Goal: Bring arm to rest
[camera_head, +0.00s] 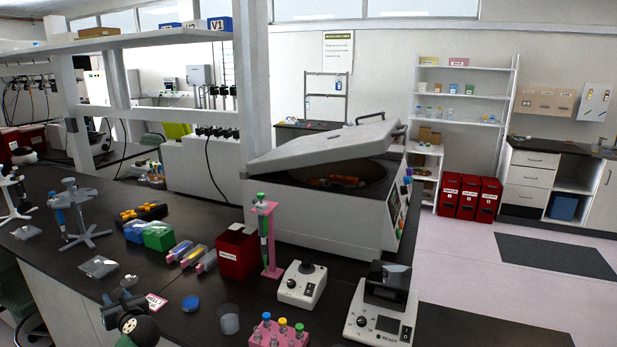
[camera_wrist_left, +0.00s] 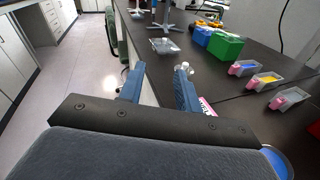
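My left gripper (camera_head: 122,300) is at the near edge of the dark bench, at the bottom left of the head view. In the left wrist view the two blue fingers of this gripper (camera_wrist_left: 158,78) stand apart with nothing held between them. The fingers are over the bench edge, with the pale floor showing beyond the left one. Small whitish round items show near the tip of the right finger; I cannot tell what they are. My right gripper is not in view.
Close by on the bench are a red-and-white label card (camera_head: 156,302), a blue lid (camera_head: 191,303) and a clear cup (camera_head: 229,320).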

